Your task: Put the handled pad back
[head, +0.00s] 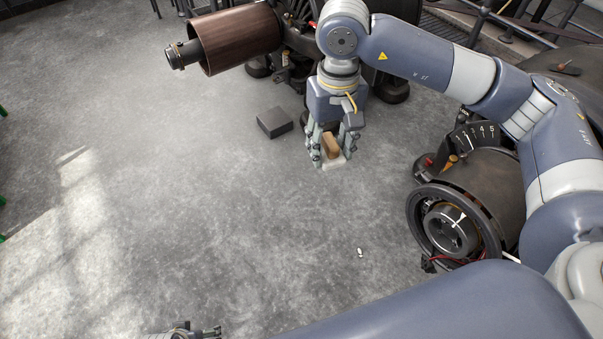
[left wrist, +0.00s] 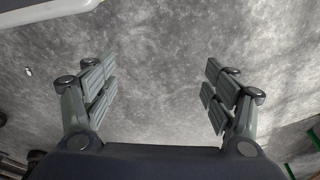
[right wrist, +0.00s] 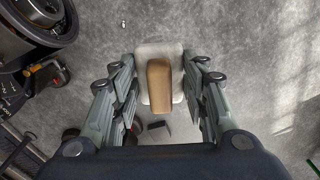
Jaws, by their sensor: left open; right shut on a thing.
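The handled pad has a tan handle (head: 331,145) on a pale, flat pad (head: 334,164). My right gripper (head: 331,155) is shut on it and holds it upright, pad side down, in the middle of the head view. In the right wrist view the tan handle (right wrist: 159,84) lies between the fingers, with the pale pad (right wrist: 177,52) showing around it. The head view does not clearly show how high the pad is above the floor. My left gripper (left wrist: 160,85) is open and empty over bare floor; only its tip (head: 185,331) shows at the head view's bottom edge.
A dark grey block (head: 274,122) lies on the floor left of the right gripper. A machine with a brown drum (head: 237,39) stands behind. A machine with a black wheel (head: 410,222) and numbered dial (head: 476,134) stands right. A small white object (head: 360,252) lies on open floor.

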